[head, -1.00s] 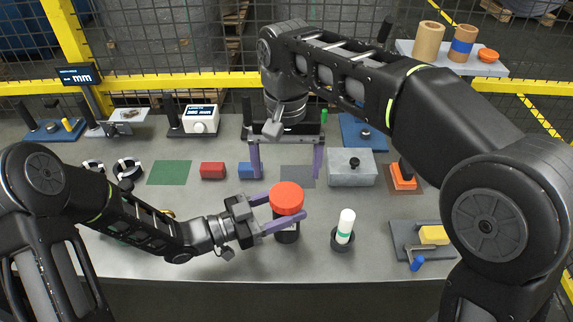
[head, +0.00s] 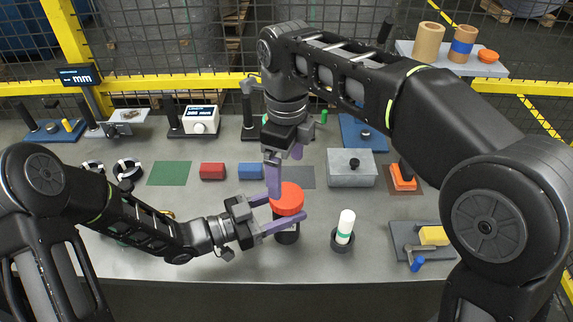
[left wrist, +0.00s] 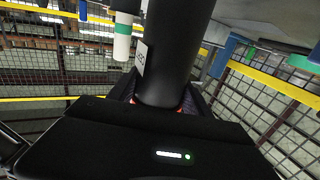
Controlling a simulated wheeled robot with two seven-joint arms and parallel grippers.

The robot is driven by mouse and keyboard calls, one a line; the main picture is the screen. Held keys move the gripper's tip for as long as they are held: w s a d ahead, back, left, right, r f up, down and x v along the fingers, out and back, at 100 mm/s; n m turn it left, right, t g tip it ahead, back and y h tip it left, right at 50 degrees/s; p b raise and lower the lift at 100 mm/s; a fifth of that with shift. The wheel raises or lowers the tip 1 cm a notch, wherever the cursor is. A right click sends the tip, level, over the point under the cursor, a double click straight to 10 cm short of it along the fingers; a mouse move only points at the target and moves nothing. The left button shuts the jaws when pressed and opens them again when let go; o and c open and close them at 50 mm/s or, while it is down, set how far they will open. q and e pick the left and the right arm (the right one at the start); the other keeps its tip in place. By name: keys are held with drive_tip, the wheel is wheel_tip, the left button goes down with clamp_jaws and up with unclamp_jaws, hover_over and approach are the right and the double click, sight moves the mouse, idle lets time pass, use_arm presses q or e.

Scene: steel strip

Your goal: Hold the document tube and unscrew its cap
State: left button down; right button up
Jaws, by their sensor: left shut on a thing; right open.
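The document tube (head: 287,236) is black with a red cap (head: 288,197) on top. It stands upright near the front middle of the steel table. My left gripper (head: 284,220) is shut on the tube from the left, just below the cap. The tube's dark body (left wrist: 172,50) fills the middle of the left wrist view, with a white label on it. My right gripper (head: 284,183) is open and points down at the cap. One finger overlaps the cap's upper left in the head view; whether it touches the cap I cannot tell.
A white tube with a green band (head: 345,226) stands in a dark round holder right of the document tube. A grey box (head: 351,168), red block (head: 212,171) and blue block (head: 250,170) lie behind. A tray with a yellow block (head: 432,236) is at right.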

sight(287, 195)
idle(0.3)
drive_tip(key=shift+f, duration=4.05)
